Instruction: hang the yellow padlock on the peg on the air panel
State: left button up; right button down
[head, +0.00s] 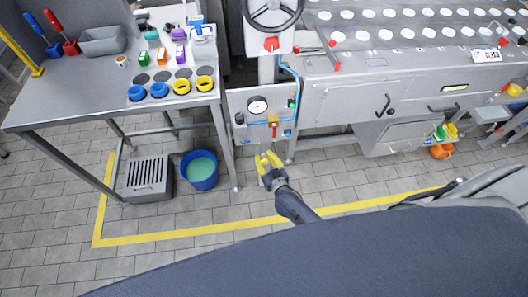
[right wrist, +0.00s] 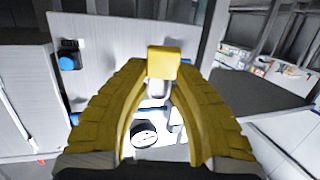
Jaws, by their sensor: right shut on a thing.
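The yellow padlock (right wrist: 163,62) is a small block between the tips of my right gripper (right wrist: 162,75) in the right wrist view. The yellow fingers are shut on it. In the head view my right gripper (head: 269,160) is just below and in front of the air panel (head: 244,131), and I cannot tell the padlock from the yellow fingers there. The panel carries a round gauge (head: 257,106), blue tubing and a brass fitting with a red handle. A grey upright part shows between the fingers in the wrist view; I cannot tell whether it is the peg or the shackle. My left gripper is not in view.
A metal table (head: 60,105) with blue and yellow rings and small coloured items stands left of the panel. A blue bucket (head: 199,183) and a grey slatted box (head: 150,177) are on the floor. A large machine (head: 345,105) stands right. Open tiled floor lies in front.

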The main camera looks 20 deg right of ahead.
aim_at(256, 140)
jog(key=shift+s+a+f, duration=0.1)
jog(key=shift+a+f, duration=0.2)
jog(key=shift+f, duration=0.1)
jog(key=shift+w+d+f, duration=0.1)
jog(key=shift+w+d, duration=0.1)
jog(key=shift+w, duration=0.95)
jog(key=shift+w+d+f, duration=0.1)
jog(key=shift+w+d, duration=0.1)
jog(key=shift+w, duration=1)
jog(key=shift+w+d+f, duration=0.1)
jog(key=shift+w+d, duration=0.1)
jog(key=shift+w, duration=0.95)
jog(key=shift+w+f, duration=0.35)
jog(key=shift+w, duration=0.15)
jog(key=shift+w, duration=0.1)
